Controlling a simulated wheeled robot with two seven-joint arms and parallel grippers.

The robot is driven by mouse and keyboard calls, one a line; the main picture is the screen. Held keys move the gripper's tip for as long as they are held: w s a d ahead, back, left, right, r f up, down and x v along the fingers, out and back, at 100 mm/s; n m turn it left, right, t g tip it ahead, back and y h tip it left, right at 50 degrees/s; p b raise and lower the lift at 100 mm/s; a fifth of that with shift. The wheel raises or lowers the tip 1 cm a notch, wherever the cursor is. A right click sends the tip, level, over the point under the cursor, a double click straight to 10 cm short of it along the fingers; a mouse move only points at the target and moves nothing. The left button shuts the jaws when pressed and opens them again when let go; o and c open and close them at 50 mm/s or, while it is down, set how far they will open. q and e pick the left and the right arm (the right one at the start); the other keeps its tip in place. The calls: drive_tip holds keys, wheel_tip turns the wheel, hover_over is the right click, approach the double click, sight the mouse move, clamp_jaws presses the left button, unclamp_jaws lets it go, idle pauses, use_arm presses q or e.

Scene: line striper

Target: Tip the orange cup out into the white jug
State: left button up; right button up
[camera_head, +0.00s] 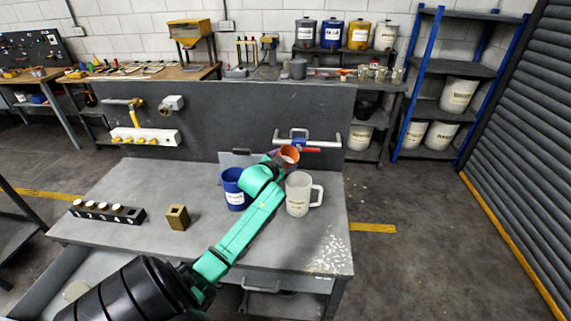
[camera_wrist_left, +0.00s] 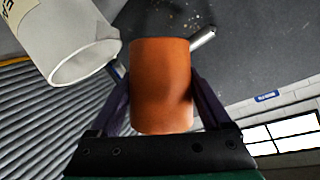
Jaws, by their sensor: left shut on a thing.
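The orange cup (camera_head: 290,151) is held in the air above the back of the grey workbench, behind and slightly left of the white jug. It looks tilted, with its round end turned toward the head camera. My left gripper (camera_head: 276,160) is shut on it. In the left wrist view the orange cup (camera_wrist_left: 160,85) sits between the two dark fingers. The white jug (camera_head: 298,196) stands upright on the bench with its handle to the right. The open rim of the white jug (camera_wrist_left: 72,42) shows beside the cup in the left wrist view. My right gripper is out of view.
A blue cup (camera_head: 234,189) stands left of the jug, close to my green arm. A brass block (camera_head: 177,217) and a dark rack (camera_head: 107,211) are farther left. A grey back panel (camera_head: 230,113) with pipe fittings rises behind. The bench's front right is clear.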

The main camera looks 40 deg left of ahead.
use_arm(q)
drive_tip(key=shift+a+f, duration=0.1)
drive_tip(key=shift+f, duration=0.1)
drive_tip(key=shift+w+b, duration=0.15)
drive_tip(key=shift+b, duration=0.25)
drive_tip(key=shift+a+f+m+b, duration=0.1)
drive_tip(key=shift+m+b, duration=0.3)
drive_tip(key=shift+b, duration=0.25)
drive_tip(key=shift+f+m+y+b, duration=0.1)
drive_tip(key=shift+m+y+b, duration=1)
drive_tip(key=shift+b, duration=2)
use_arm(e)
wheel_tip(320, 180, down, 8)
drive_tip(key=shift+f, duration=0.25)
use_arm(q)
drive_tip(key=shift+f+m+t+y+b, duration=0.15)
drive_tip(key=shift+m+t+y+b, duration=0.3)
drive_tip(key=shift+m+b, duration=0.65)
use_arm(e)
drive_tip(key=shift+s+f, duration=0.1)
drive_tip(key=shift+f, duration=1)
use_arm(q)
drive_tip(key=shift+d+m, duration=0.25)
drive_tip(key=shift+m, duration=0.25)
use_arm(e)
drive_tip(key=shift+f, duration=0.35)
use_arm(q)
drive_tip(key=shift+r, duration=0.2)
